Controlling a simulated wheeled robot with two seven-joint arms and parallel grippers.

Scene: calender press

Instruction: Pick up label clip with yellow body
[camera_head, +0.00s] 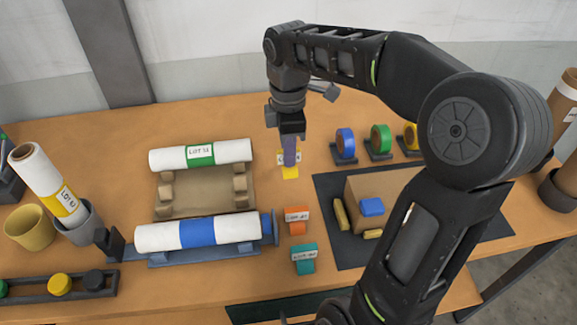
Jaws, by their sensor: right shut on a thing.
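The label clip with the yellow body (290,173) is on the table or just above it, right of the roll with the green band. It bears a white label, partly hidden by my right gripper. My right gripper (289,158) comes down over it from above and is shut on it. An orange label clip (297,220) and a teal label clip (303,258) lie nearer on the table, each with a white label. My left gripper is not in view.
A white roll with a green band (200,154) rests on a wooden cradle. A white roll with a blue band (198,233) lies in front. Blue, green and yellow tape rolls (345,143) stand at the back right. A cardboard box (378,190) sits on a dark mat (335,240).

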